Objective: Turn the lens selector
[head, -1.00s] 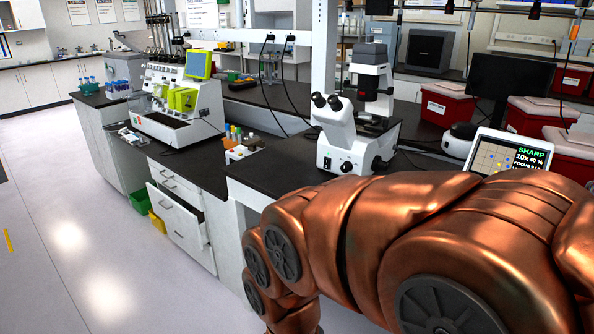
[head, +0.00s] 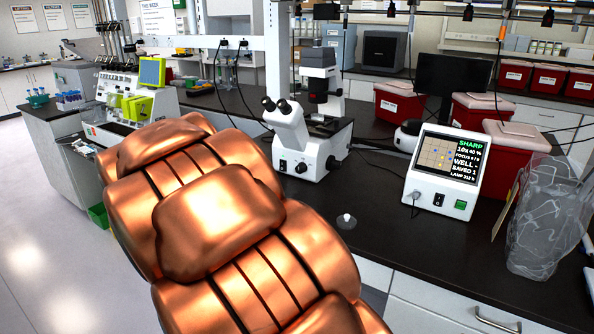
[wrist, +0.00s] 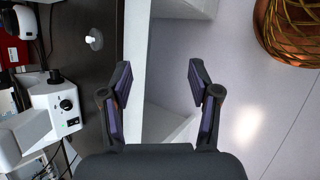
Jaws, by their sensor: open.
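A white microscope (head: 292,130) with black eyepieces stands on the black bench in the head view. Its base has a black knob and small switches on the front; which part is the lens selector I cannot tell for sure. Part of the microscope (wrist: 38,118) also shows at the left of the wrist view, with a black round knob (wrist: 66,104) on its side. My gripper (wrist: 158,84) is open and empty, its fingers spread over the bench edge and floor, to the right of the microscope and apart from it. The head view does not show my gripper.
A white display unit (head: 443,172) reading "SHARP" and "10x" stands right of the microscope. A small white knob-like item (head: 346,221) sits on the bench before them. A clear bag (head: 545,220) stands at the right, with red bins (head: 402,103) behind. Open bench lies between.

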